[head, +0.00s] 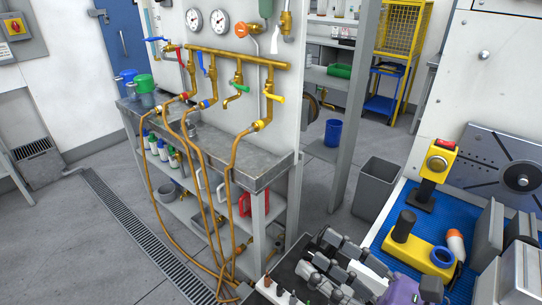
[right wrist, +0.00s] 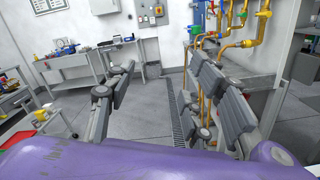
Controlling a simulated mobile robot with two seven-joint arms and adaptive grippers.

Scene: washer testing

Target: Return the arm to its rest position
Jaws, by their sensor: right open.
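My right gripper (head: 322,260) shows at the bottom of the head view, low and right of the pipe bench, with grey jointed fingers and a purple wrist behind them. In the right wrist view my right gripper (right wrist: 164,70) has its two fingers spread wide apart, with only floor and background between them. It holds nothing. The purple wrist housing (right wrist: 130,160) fills the bottom of that view. My left gripper is in neither view.
A metal bench (head: 262,178) with copper pipes, coloured valves and hanging hoses stands left of the gripper. A blue mat (head: 399,252) with a yellow button box (head: 414,249) lies to the right. A grey bin (head: 376,190) stands behind. Open floor (head: 110,255) lies at left.

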